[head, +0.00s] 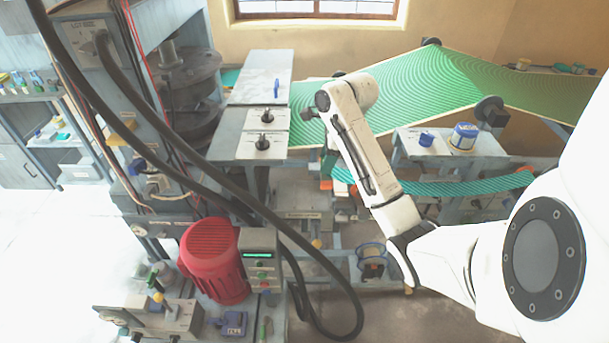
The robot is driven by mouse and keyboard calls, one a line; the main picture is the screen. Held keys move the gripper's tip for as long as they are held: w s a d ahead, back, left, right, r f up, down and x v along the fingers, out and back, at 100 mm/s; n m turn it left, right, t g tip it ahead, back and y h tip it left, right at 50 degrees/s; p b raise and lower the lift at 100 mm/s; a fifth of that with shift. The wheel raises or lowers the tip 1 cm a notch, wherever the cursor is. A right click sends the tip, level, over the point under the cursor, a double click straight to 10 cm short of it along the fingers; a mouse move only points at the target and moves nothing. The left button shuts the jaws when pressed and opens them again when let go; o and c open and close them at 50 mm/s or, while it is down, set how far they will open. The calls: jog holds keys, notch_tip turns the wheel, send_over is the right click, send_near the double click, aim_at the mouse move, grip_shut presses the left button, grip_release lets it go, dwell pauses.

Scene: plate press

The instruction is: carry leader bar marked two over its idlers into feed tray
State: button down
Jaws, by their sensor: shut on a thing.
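My arm reaches in from the right, bends at a wrist joint and ends near the middle of the head view. My gripper (329,163) is small and partly hidden behind my forearm, just right of the grey press bench. It is shut on what looks like an orange-ended bar, taken as the leader bar (326,184); its mark cannot be read. A teal striped web (450,187) sags from there to the right. A green patterned web (440,75) runs over dark round idlers (490,110) behind. I cannot pick out the feed tray for sure.
The bench (250,147) with black knobs stands left of my gripper. Black hoses loop across the left and middle. A red motor (212,260) sits low at front left.

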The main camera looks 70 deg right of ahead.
jog(key=shift+w+d+f, duration=0.1)
jog(key=shift+w+d, duration=0.05)
jog(key=shift+w, duration=0.5)
jog(key=shift+w+d+f, duration=0.2)
jog(key=shift+w+f, duration=0.75)
jog(key=shift+f, duration=0.7)
jog(key=shift+w+d+f, duration=0.2)
jog(key=shift+w+f, duration=0.8)
jog(key=shift+f, duration=0.6)
jog(key=shift+w+d+f, duration=0.2)
jog(key=shift+w+f, duration=0.75)
jog(key=shift+f, duration=0.7)
jog(key=shift+f, duration=0.5)
